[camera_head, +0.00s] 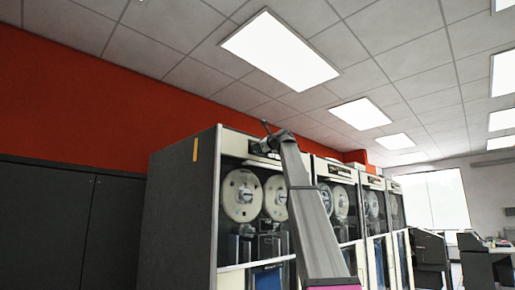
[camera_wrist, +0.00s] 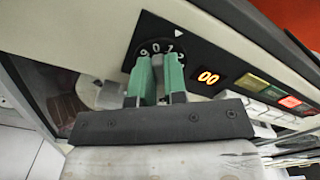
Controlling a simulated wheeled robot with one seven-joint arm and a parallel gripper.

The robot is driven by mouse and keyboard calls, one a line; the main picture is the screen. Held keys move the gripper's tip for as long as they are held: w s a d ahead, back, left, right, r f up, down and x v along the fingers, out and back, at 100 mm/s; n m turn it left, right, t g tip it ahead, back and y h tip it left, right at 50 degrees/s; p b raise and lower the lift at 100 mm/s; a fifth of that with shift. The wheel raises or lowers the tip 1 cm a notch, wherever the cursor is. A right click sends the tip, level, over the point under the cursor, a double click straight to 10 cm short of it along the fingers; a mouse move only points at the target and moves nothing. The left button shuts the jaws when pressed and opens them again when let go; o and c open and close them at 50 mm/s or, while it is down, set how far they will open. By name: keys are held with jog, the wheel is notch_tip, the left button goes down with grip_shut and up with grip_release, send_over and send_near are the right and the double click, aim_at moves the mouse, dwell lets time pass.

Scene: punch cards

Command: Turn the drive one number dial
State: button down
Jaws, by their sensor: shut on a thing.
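The drive one number dial (camera_wrist: 154,46) is a dark round dial with white numerals, set in a dark panel strip in the wrist view. A small white triangle is on the panel just above it. My gripper (camera_wrist: 157,60) has green fingers, closed on the dial's middle part, which they largely hide. In the head view my gripper (camera_head: 267,140) is at the top front of the nearest tape drive (camera_head: 187,205), and the dial is too small to make out there.
An orange display (camera_wrist: 208,77) reading 00 sits right of the dial, followed by several lit buttons (camera_wrist: 262,92). More tape drives (camera_head: 374,183) stand in a row to the right. Dark cabinets (camera_head: 45,225) stand to the left.

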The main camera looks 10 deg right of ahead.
jog(key=shift+n, duration=0.4)
jog(key=m, duration=3)
jog(key=shift+w+d+f, duration=0.1)
jog(key=shift+d+f, duration=0.1)
jog(key=shift+f, duration=0.15)
dwell(0.7)
dwell(0.4)
jog(key=c, duration=1.2)
grip_release()
jog(key=shift+r, duration=0.1)
